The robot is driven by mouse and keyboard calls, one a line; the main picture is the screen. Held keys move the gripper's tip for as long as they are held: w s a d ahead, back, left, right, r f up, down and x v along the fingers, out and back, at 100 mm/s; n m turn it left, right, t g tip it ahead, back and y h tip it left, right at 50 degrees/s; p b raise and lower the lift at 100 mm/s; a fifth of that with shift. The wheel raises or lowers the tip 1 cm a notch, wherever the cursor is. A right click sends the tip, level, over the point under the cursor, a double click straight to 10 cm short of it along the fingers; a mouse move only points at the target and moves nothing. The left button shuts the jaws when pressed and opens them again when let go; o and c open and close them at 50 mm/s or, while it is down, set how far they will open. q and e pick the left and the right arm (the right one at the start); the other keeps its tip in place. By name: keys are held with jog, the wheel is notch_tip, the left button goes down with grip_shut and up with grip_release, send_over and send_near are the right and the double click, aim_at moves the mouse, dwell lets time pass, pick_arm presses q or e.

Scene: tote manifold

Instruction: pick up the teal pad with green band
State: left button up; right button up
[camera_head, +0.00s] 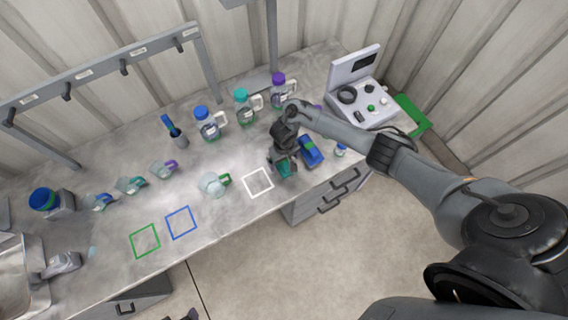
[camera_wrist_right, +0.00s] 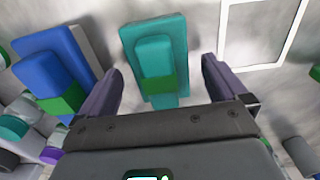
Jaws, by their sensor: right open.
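The teal pad with green band (camera_wrist_right: 158,60) lies on the bench between the two open fingers of my right gripper (camera_wrist_right: 155,88) in the wrist view. Its green band crosses its lower part, and clear gaps show between the pad and each finger. In the head view the teal pad (camera_head: 285,167) is partly hidden under my right gripper (camera_head: 283,160). My left gripper is not in view.
A blue pad with green band (camera_head: 311,150) lies just right of the teal pad. A white square outline (camera_head: 258,182) is on the bench to the left. Lidded jugs (camera_head: 243,107) stand behind. A control box (camera_head: 358,95) stands at the back right.

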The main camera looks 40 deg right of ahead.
jog(key=shift+f, duration=0.85)
jog(key=c, duration=1.2)
jog(key=shift+r, duration=0.15)
